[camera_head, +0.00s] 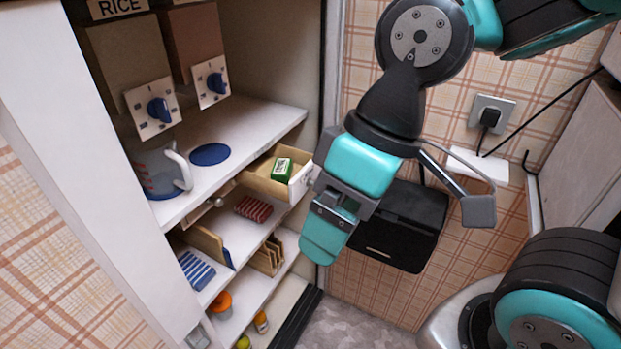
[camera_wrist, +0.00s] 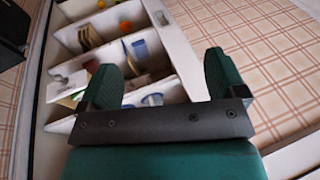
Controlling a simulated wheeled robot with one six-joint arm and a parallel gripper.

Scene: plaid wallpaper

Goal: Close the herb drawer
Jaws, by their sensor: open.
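The herb drawer (camera_head: 299,184) is pulled out from under the upper shelf of the cabinet, with a small green box (camera_head: 282,169) inside. Its white front with a label also shows in the wrist view (camera_wrist: 66,85), beside the left finger. My gripper (camera_head: 326,236) is open and empty, just right of the drawer front and reaching lower than it. In the wrist view my gripper (camera_wrist: 160,80) has its two green fingers spread apart. I cannot tell whether a finger touches the drawer front.
A glass mug (camera_head: 160,172) and a blue disc (camera_head: 210,154) sit on the upper shelf (camera_head: 255,115). Lower shelves hold a red striped item (camera_head: 253,208), a blue striped cloth (camera_head: 196,269) and an orange bowl (camera_head: 221,301). A black box (camera_head: 402,225) is on the wall behind my gripper.

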